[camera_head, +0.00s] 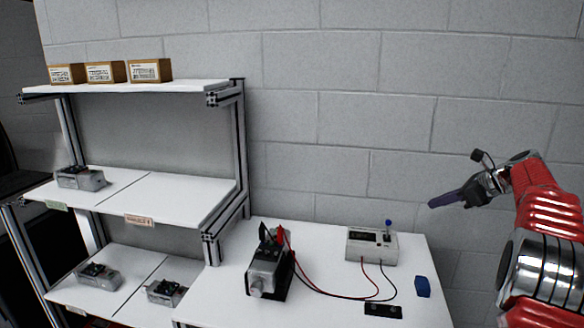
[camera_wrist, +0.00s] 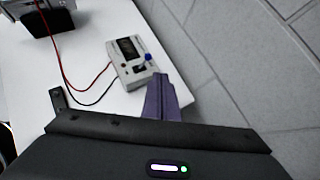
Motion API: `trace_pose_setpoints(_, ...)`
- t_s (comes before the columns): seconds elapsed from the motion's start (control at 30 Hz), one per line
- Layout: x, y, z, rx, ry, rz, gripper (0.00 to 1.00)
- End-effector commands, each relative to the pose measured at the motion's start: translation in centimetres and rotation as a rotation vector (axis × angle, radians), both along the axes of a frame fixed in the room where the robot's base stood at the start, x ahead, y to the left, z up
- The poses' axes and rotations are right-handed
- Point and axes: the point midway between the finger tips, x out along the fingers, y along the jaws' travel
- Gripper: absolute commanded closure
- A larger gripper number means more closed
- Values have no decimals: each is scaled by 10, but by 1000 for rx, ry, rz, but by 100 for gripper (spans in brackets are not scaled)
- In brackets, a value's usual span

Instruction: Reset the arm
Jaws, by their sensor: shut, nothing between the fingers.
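My gripper (camera_head: 433,205) is shut and empty. It is held in the air at the right, in front of the block wall and above the right end of the white table (camera_head: 225,290). Its purple fingertips also show in the wrist view (camera_wrist: 160,97), overlapping the edge of the table from that angle. My red and silver arm rises along the right side of the head view. The fingers touch nothing.
On the table stand a servo motor (camera_head: 266,272) with red and black leads, a tester box (camera_head: 372,247) with a blue knob, a blue block (camera_head: 422,287) and a small black strip (camera_head: 383,310). A shelf rack (camera_head: 150,195) with boxes and several servos fills the left.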

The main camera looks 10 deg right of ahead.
Motion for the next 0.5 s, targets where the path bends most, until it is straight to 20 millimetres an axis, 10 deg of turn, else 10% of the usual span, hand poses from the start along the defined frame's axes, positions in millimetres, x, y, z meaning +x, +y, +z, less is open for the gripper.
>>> trace_pose_setpoints(0.23, 0, -7, -5, -130, -47, 89, 100)
trace_pose_setpoints(0.5, -28, -11, -70, -338, -10, 274, 100)
